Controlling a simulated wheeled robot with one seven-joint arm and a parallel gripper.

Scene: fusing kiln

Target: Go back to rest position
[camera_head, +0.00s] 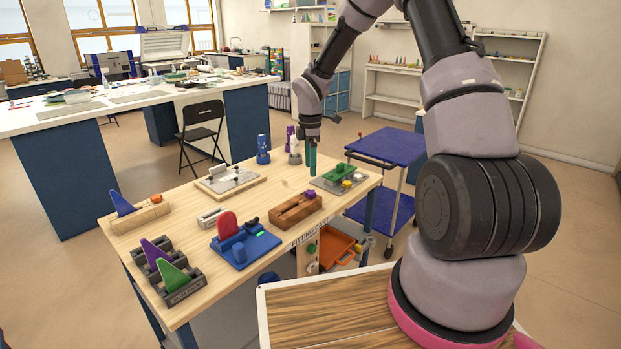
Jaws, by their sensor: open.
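My gripper (312,160) hangs at the end of my arm, pointing down, with teal fingers above the back right part of the wooden worktable (180,215). It is open and I see nothing held in it. A grey plate (322,184) with a green block (341,171) and small yellow pieces (347,184) lies just right of and below the fingers. I cannot tell exactly how high the fingertips are above the table.
A wooden block (297,209), a blue fixture (250,246) with a red disc, and a dark rack (178,290) with coloured pieces stand on the table. A blue cart (388,146) is at right, a black chair (202,125) behind.

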